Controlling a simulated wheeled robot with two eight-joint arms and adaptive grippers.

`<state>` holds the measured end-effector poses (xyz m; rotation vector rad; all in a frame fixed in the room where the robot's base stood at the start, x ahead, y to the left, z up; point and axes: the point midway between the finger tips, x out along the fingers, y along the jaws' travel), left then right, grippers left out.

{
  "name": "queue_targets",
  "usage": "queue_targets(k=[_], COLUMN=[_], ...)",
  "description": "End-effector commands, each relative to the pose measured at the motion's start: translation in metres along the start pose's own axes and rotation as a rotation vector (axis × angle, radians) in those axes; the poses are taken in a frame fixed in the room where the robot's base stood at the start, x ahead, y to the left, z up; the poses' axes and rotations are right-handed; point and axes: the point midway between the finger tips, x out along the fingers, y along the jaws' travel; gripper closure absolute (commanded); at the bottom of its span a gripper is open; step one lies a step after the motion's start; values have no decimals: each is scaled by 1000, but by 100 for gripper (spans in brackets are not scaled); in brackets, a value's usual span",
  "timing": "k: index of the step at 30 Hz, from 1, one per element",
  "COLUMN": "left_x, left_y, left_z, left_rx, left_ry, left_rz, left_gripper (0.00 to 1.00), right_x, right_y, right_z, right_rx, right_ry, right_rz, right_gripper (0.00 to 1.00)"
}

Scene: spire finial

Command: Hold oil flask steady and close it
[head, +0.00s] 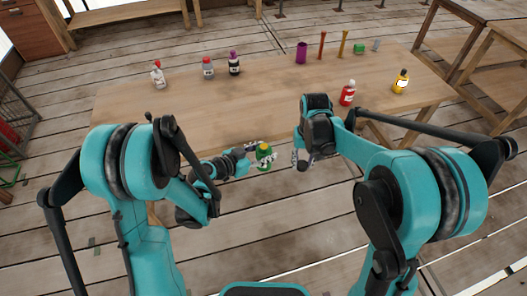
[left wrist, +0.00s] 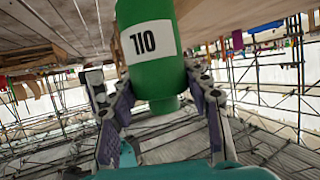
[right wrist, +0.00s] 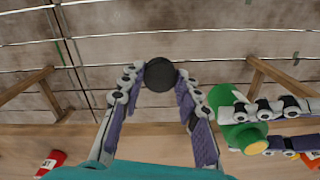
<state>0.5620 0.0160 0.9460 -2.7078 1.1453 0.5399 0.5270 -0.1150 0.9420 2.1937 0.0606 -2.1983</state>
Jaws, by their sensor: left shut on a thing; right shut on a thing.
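The green oil flask (head: 264,151) is held in front of the table's near edge by my left gripper (head: 258,156), whose fingers close around its sides. In the left wrist view the flask (left wrist: 155,75) shows a white label, inverted in that picture. Its yellow neck end shows in the right wrist view (right wrist: 257,147), with no cap on it. My right gripper (right wrist: 160,78) is shut on a round black cap (right wrist: 161,74) at its fingertips. In the head view the right gripper (head: 300,158) is right of the flask, apart from it; the cap is not clear there.
The table's middle is clear.

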Motion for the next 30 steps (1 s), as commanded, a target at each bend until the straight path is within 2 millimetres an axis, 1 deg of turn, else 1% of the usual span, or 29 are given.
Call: queue_targets(k=[1,3,6,9,12,15,18,21,30], left_x=[0,0,0,0,0,0,0,0,0], left_y=[0,0,0,0,0,0,0,0,0], left_z=[0,0,0,0,0,0,0,0,0], left_rx=[0,0,0,0,0,0,0,0,0], left_ry=[0,0,0,0,0,0,0,0,0], left_rz=[0,0,0,0,0,0,0,0,0], left_gripper=[100,100,100,100,100,100,100,100,100], right_x=[-13,-30,-56,-79,-97,-110,-118,-121,-120], right_y=[-15,-34,-61,-86,-105,-118,-125,-128,-128], right_z=[-9,-20,-32,-39,-43,-44,-44,-45,-45], right_rx=[-16,-30,-49,-66,-79,-87,-90,-92,-92], right_ry=[-1,-1,-2,-3,-3,-4,-4,-4,-4], right_rz=[0,-1,-2,-2,-3,-3,-3,-3,-3], right_gripper=[79,79,79,79,79,79,79,79,79])
